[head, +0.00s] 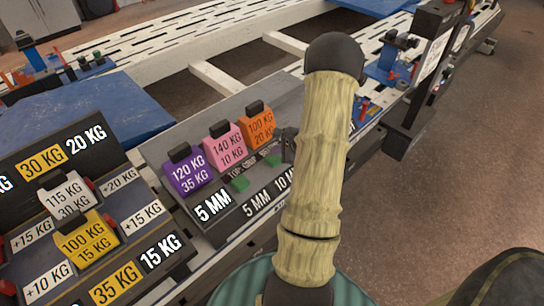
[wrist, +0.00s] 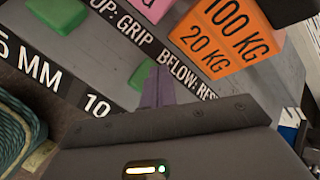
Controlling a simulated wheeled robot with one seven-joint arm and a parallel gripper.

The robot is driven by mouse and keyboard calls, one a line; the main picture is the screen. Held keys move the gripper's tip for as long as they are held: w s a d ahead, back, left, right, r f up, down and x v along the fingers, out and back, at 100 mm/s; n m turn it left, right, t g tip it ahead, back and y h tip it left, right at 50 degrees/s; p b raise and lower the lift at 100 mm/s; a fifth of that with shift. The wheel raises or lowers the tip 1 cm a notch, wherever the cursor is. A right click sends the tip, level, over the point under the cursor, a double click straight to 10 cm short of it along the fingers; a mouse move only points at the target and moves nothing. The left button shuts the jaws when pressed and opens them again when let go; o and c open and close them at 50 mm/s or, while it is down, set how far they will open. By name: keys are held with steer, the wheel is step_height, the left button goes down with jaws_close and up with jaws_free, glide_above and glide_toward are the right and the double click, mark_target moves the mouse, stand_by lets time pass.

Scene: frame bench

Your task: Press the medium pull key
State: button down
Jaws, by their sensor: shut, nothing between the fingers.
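In the head view three coloured keys stand in a row on a grey sloped panel (head: 160,151): a purple key marked 120 KG / 35 KG (head: 188,173), a pink key marked 140 KG / 10 KG (head: 224,150) and an orange key marked 100 KG / 20 KG (head: 258,130). No label reading "medium pull" is legible. In the wrist view the orange key (wrist: 222,38) is at upper right; the pink one (wrist: 148,6) is cut by the top edge. My gripper (wrist: 158,88) is shut and empty over the panel, below the orange key. My arm mostly hides it in the head view.
Green pads (head: 240,183) sit below the coloured keys; one green pad (wrist: 142,76) is beside my fingers. A second panel at left carries a white key (head: 68,196) and a yellow key (head: 88,238). Blue clamps (head: 390,65) stand on the bench at upper right.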

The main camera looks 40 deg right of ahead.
mark_target(276, 159)
steer(key=shift+r, duration=0.3)
step_height(276, 159, up, 6)
steer(key=p, duration=0.3)
steer(key=shift+p, duration=0.4)
stand_by(1.1)
steer(key=s+a+r+n+g+h, duration=0.1)
steer(key=s+a+r+n+g, duration=0.1)
steer(key=a+n, duration=0.6)
steer(key=s+a+r+n+g, duration=0.2)
steer(key=s+a+r+n, duration=0.3)
steer(key=a+n, duration=0.3)
steer(key=s+a+r+n+g+h, duration=0.1)
steer(key=s+a+r+n, duration=0.3)
steer(key=a, duration=0.9)
steer(key=n+g, duration=0.1)
steer(key=n, duration=0.2)
steer(key=shift+s+a+n+h, duration=0.3)
steer(key=shift+n, duration=0.1)
steer(key=shift+d, duration=0.1)
